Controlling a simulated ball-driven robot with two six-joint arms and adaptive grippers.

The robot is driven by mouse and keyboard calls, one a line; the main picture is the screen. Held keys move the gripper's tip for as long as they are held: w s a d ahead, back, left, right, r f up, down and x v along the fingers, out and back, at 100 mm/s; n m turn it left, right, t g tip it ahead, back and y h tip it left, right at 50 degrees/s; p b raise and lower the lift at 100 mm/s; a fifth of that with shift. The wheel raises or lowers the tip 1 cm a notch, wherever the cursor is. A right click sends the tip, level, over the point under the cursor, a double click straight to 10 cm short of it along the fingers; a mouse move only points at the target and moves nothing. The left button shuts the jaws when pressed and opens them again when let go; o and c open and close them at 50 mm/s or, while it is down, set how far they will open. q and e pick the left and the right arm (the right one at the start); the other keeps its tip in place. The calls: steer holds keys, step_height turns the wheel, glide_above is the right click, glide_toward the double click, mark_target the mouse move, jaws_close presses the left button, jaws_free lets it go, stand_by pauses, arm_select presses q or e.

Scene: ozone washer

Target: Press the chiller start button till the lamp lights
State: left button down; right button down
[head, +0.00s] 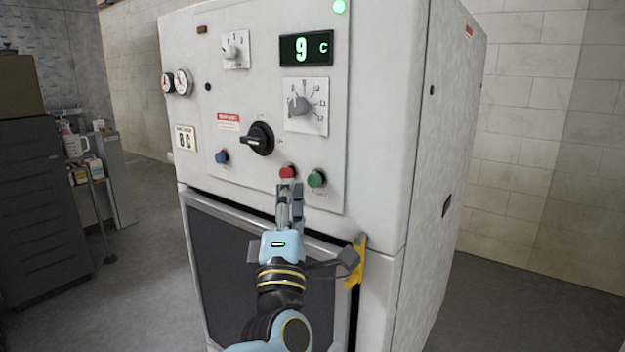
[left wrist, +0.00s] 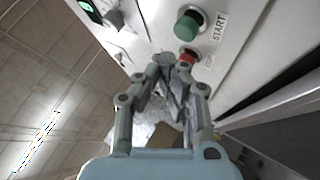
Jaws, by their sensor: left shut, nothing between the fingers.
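The chiller is a tall white cabinet (head: 390,120) with a control panel on its front. A green button (head: 316,178) sits at the panel's lower right; in the left wrist view the green button (left wrist: 187,26) has a START label (left wrist: 219,26) beside it. A red button (head: 287,172) is just left of it. My left gripper (head: 289,188) is shut and empty, with its fingertips just below the red button in the head view. The left wrist view shows the gripper (left wrist: 173,64) close to the red button (left wrist: 187,56); contact is unclear. A round green lamp (head: 339,6) glows at the top.
A black rotary switch (head: 259,138), a blue button (head: 221,157) and a dial (head: 306,106) share the panel. The display (head: 306,47) reads 9 C. A yellow bracket (head: 357,262) sticks out low on the front.

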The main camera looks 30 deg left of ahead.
arm_select(q)
steer(key=s, duration=0.3)
steer(key=shift+s+a+p, duration=0.15)
steer(key=shift+s+p, duration=0.2)
steer(key=shift+p, duration=0.05)
stand_by(0.6)
steer(key=s+d+f+m+g+h, duration=0.1)
steer(key=s+f+m+g+h, duration=0.2)
steer(key=f, duration=0.7)
steer(key=s+d+f+m+h, duration=0.1)
steer(key=f+m+h, duration=0.3)
steer(key=f, duration=0.7)
steer(key=s+f+m+g+h, duration=0.25)
steer(key=f+m, duration=0.25)
steer(key=f, duration=0.5)
steer(key=s+f+m+g+h, duration=0.2)
steer(key=s+f+m+g, duration=0.4)
steer(key=s+f, duration=0.9)
steer(key=s+f+m+g, duration=0.4)
steer(key=s+f, duration=0.2)
steer(key=s, duration=0.6)
steer(key=s+a+f+m+g, duration=0.1)
steer(key=s+f+m+g, duration=0.2)
steer(key=s, duration=0.9)
step_height(320, 180, down, 3)
steer(key=shift+s+a+f+m+g, duration=0.15)
steer(key=shift+s+a+m+g, duration=0.2)
steer(key=shift+g, duration=0.7)
